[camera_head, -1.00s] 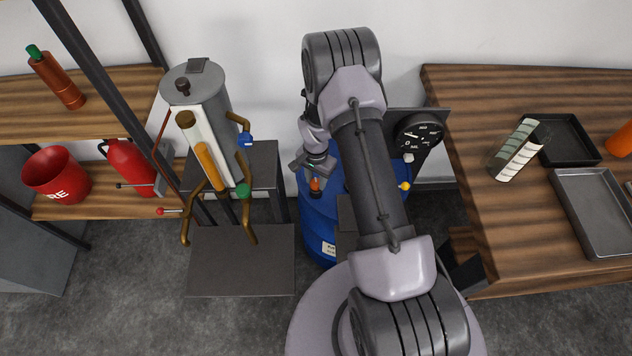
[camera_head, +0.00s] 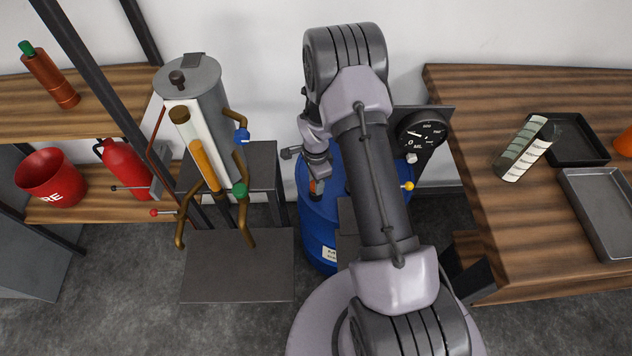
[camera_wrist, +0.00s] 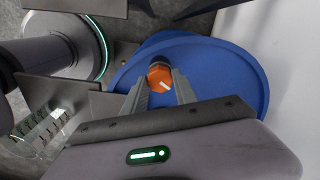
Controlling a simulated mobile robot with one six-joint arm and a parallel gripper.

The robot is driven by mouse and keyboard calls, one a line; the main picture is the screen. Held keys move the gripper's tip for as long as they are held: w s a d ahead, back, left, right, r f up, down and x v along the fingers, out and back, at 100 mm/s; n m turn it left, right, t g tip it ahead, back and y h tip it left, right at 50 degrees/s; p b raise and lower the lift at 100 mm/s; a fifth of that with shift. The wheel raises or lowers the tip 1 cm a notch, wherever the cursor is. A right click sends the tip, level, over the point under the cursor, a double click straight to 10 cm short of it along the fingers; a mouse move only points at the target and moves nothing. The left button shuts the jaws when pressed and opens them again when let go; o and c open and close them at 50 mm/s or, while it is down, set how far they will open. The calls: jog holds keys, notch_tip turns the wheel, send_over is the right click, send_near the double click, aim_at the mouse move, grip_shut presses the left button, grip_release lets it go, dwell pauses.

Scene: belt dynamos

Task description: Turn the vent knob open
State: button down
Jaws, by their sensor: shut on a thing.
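The vent knob (camera_wrist: 160,76) is small, orange and faceted, with a white mark on its face. It sits on the blue drum lid (camera_wrist: 220,70) in the wrist view. My gripper (camera_wrist: 160,88) is shut on it, one finger on each side. In the head view my gripper (camera_head: 317,180) points down at the left part of the blue drum (camera_head: 318,235), and only a little of the orange knob shows beneath it. The knob's far side and base are partly hidden.
A black dial gauge (camera_head: 421,133) stands behind the drum at right, with a yellow-tipped part (camera_head: 407,186) near it. A grey cylinder stand with brown pipes (camera_head: 246,222) is close on the left. A wooden table (camera_head: 480,190) is on the right.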

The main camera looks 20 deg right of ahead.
dwell(0.4)
jog(key=c, duration=1)
grip_release()
notch_tip(320, 180, up, 17)
jog(key=p, duration=0.6)
jog(key=shift+r, duration=0.2)
